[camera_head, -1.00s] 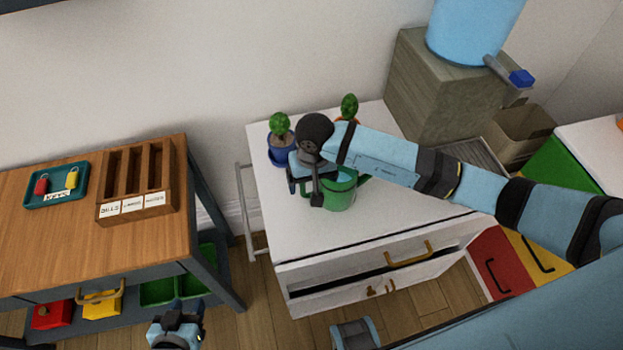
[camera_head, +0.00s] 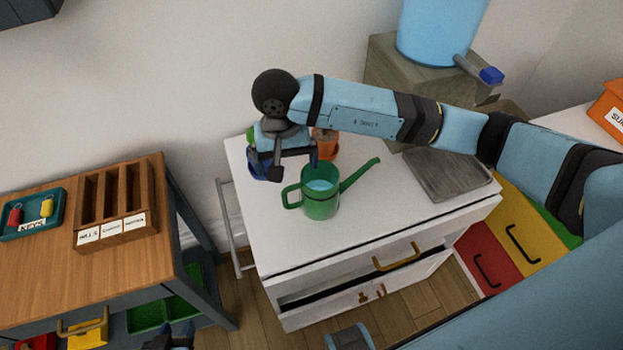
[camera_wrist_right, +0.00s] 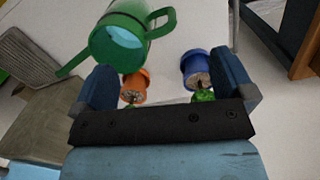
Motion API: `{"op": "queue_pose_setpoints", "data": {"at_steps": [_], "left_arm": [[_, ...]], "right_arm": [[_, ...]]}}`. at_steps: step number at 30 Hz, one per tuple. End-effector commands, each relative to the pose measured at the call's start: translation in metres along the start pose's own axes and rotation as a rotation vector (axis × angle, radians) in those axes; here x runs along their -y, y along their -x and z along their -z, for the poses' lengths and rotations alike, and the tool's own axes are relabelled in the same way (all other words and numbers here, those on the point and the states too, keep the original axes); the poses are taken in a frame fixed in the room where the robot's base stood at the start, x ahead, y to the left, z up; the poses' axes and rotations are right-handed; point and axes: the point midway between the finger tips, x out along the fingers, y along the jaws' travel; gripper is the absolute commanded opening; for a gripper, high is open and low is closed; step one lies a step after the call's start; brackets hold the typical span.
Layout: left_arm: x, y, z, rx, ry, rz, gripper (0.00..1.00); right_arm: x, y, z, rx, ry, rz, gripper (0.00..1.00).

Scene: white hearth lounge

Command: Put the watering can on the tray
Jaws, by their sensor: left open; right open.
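The green watering can (camera_head: 320,204) stands upright on the white cabinet top, its handle to the left and its spout pointing right. It also shows in the right wrist view (camera_wrist_right: 118,42). The grey tray (camera_head: 447,180) lies flat and empty on the cabinet's right part; part of it shows in the right wrist view (camera_wrist_right: 27,58). My right gripper (camera_head: 291,163) is open and empty, above and behind the can near its handle; in the wrist view its fingers (camera_wrist_right: 165,80) are apart, with the can beyond them. My left gripper (camera_head: 172,338) is open at the bottom edge, partly cut off.
A blue plant pot (camera_head: 257,167) and an orange plant pot (camera_head: 325,145) stand behind the can, close to my right gripper. A box (camera_head: 379,72) carries a blue dispenser behind the tray. A wooden table (camera_head: 40,258) stands left. The cabinet's front top is clear.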

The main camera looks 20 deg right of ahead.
Motion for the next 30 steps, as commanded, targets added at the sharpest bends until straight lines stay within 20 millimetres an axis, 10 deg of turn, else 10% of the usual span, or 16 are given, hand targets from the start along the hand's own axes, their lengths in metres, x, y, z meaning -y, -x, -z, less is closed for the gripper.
{"op": "queue_pose_setpoints", "data": {"at_steps": [18,30], "left_arm": [[0.0,0.009,0.011,-0.006,-0.015,0.003,0.43],[0.001,0.011,0.011,-0.005,-0.019,0.003,0.43]], "right_arm": [[0.017,0.006,0.024,-0.403,-1.458,-0.588,1.0],[-0.007,-0.006,0.033,-0.577,-1.703,-0.626,1.0]]}}
